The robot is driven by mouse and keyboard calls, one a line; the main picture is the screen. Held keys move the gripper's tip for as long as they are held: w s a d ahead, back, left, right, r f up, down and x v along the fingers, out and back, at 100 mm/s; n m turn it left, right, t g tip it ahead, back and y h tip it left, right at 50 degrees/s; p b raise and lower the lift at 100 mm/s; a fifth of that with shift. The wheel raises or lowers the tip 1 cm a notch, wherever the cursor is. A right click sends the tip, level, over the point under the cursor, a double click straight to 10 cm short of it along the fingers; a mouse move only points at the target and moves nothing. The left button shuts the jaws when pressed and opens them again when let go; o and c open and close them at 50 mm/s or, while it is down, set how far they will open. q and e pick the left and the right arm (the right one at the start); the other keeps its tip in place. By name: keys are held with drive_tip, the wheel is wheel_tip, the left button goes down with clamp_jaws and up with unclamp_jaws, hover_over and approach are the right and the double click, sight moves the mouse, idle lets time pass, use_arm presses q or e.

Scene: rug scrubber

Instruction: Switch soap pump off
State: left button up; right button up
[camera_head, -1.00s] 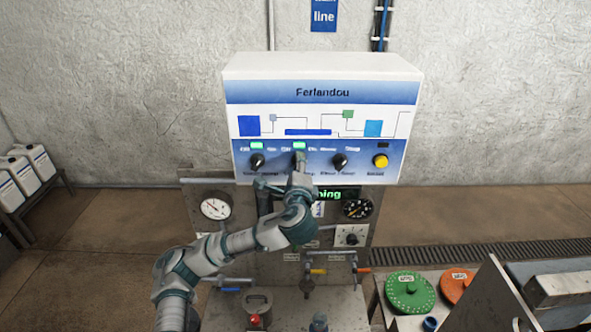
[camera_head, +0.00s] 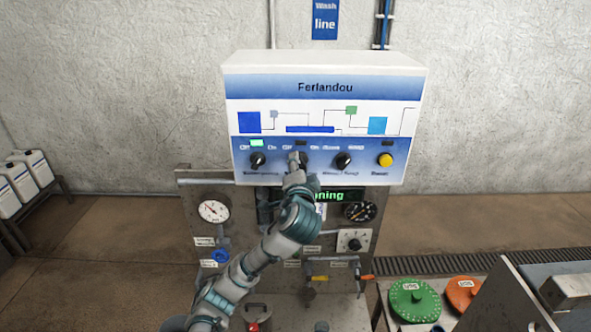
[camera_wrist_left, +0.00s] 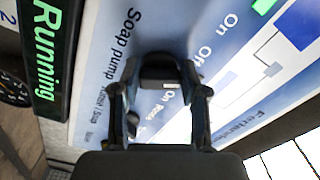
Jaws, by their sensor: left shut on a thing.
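The white and blue Ferlandou control box (camera_head: 323,88) hangs on the back wall with a row of black knobs. The soap pump knob is the second from the left, and the "Soap pump" label (camera_wrist_left: 118,50) shows in the left wrist view. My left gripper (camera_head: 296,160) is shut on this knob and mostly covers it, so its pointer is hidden. The lamp (camera_head: 301,143) above this knob is dark. My left gripper's fingers (camera_wrist_left: 160,85) also show at the panel in the left wrist view. My right gripper is not in view.
The first knob (camera_head: 257,160) has a green lamp (camera_head: 257,143) lit above it. A third knob (camera_head: 342,161) and a yellow button (camera_head: 385,160) sit to the right. Below are gauges, valves and a green display (camera_wrist_left: 45,70) reading "Running".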

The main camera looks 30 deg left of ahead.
use_arm(q)
drive_tip(key=shift+w+d+f+n, duration=0.1)
drive_tip(key=shift+d+f+n, duration=0.1)
drive_tip(key=shift+n, duration=0.2)
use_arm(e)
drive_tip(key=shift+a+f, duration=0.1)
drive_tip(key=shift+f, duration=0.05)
use_arm(q)
drive_tip(key=o, duration=1.1)
drive_tip(key=shift+o, duration=0.2)
drive_tip(key=shift+w+d+r, duration=0.1)
drive_tip(key=shift+w+d, duration=0.1)
drive_tip(key=shift+s+d+r, duration=0.1)
drive_tip(key=shift+s, duration=0.1)
drive_tip(key=v, duration=1.1)
drive_tip(key=shift+s+d, duration=0.25)
drive_tip(key=shift+d, duration=0.1)
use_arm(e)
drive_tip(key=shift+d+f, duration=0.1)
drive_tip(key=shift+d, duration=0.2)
